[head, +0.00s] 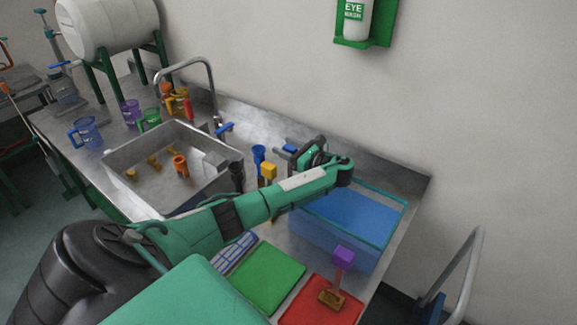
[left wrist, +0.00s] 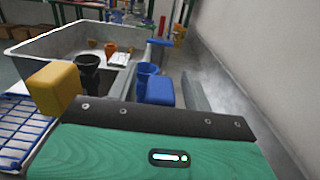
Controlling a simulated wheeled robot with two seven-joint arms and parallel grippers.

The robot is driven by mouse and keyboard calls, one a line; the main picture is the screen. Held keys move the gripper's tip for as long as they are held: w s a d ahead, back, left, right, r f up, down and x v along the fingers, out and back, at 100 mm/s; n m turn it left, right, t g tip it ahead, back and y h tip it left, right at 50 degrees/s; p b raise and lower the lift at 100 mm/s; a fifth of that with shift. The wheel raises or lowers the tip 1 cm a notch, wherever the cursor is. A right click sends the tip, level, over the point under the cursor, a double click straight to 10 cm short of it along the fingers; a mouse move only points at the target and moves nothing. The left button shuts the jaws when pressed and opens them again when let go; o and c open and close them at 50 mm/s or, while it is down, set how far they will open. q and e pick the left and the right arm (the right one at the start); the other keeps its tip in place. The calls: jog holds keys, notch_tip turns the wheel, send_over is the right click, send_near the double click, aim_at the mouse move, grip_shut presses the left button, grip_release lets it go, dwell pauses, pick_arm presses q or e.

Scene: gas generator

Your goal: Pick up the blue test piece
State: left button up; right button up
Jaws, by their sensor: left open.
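The blue test piece (head: 290,149) is a small blue block behind the blue water tub, near the wall side of the steel counter. It also shows in the left wrist view (left wrist: 160,90), just past the black front edge of my gripper. My left gripper (head: 313,151) is open and close to the piece, on its right in the head view. In the wrist view a grey finger stands to the right of the block and another edge shows to its left. Whether either touches it I cannot tell. The block's lower part is hidden. My right gripper is not in view.
A yellow block (head: 268,171) and a blue cup (head: 258,153) stand close by, beside the sink (head: 125,172). The blue tub (head: 340,235) is under my arm. A purple block (head: 343,256) stands over the red mat (head: 300,308); a green mat (head: 268,278) lies beside it.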

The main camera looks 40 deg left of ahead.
pick_arm(q)
jog(key=shift+a, duration=0.35)
jog(key=shift+r, duration=0.1)
jog(key=c, duration=1.1)
grip_shut()
jog(key=shift+r, duration=0.1)
